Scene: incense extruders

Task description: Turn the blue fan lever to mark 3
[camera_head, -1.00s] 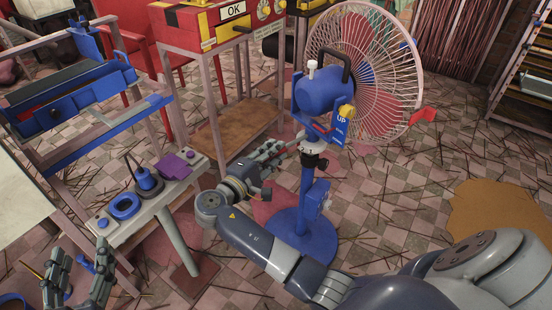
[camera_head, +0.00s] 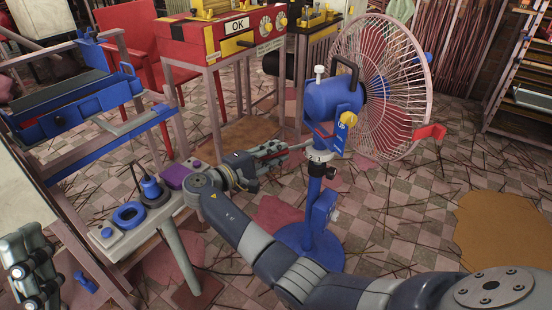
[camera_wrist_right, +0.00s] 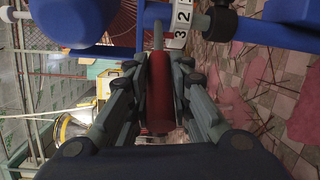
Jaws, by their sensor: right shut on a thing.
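The blue fan (camera_head: 335,100) stands on a round blue base (camera_head: 308,247). A white scale collar (camera_head: 318,156) sits on its post under the motor. The scale (camera_wrist_right: 179,28) also shows in the right wrist view with marks 2 and 3. My right gripper (camera_head: 284,149) is beside the collar, on its left. In the wrist view it is shut on a red lever grip (camera_wrist_right: 159,88). The lever's thin metal rod (camera_wrist_right: 158,36) runs to the scale near the 3; its exact mark is unclear. My left gripper (camera_head: 36,268) is at lower left, away from the fan; its opening is unclear.
A side table (camera_head: 145,232) with a blue ring (camera_head: 128,215) and a purple block (camera_head: 176,176) stands left of my right arm. A red machine (camera_head: 222,45) marked OK is behind. The floor right of the fan has scattered sticks.

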